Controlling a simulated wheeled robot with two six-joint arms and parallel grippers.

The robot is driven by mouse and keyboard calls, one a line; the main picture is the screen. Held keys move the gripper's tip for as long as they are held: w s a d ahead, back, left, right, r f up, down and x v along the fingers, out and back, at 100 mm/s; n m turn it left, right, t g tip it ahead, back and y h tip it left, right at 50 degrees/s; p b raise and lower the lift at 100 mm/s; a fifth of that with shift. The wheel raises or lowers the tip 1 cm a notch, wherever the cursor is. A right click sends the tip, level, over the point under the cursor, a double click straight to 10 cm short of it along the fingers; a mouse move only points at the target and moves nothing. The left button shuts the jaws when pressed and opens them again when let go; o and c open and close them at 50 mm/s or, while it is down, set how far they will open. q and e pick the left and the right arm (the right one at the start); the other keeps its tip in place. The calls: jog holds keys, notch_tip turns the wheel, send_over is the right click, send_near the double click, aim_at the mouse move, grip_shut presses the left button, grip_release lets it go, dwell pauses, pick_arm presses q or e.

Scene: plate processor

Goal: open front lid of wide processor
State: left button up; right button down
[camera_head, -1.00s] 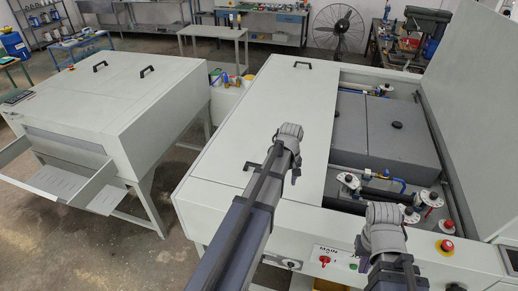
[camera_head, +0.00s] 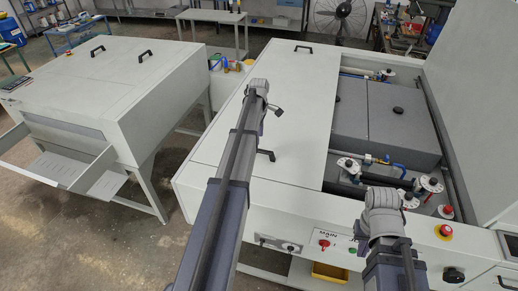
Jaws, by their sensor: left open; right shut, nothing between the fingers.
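The wide processor (camera_head: 222,148) stands at the centre and right. Its flat light-grey lid panel (camera_head: 285,110) lies closed, with a dark handle (camera_head: 302,47) near the far edge and another handle (camera_head: 265,155) near the near edge. My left gripper (camera_head: 277,110) is open above the panel, beyond the near handle and short of the far one; its fingers are partly hidden by the wrist. I see nothing in it. My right gripper (camera_head: 384,197) is shut and empty above the machine's near side, by the open bay; its fingertips are mostly hidden.
A raised lid (camera_head: 475,100) stands at the right, beside the open bay with dark tank covers (camera_head: 365,110). Red stop buttons (camera_head: 445,231) and a main switch (camera_head: 323,243) sit along the near side. A second processor (camera_head: 95,95) stands left, with a floor gap between.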

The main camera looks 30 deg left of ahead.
aim_at(259, 150)
pick_arm(q)
notch_tip(259, 150, down, 7)
jog(key=b, duration=0.6)
jog(key=shift+r, duration=0.2)
jog(key=shift+r, duration=0.1)
grip_shut()
dwell(0.9)
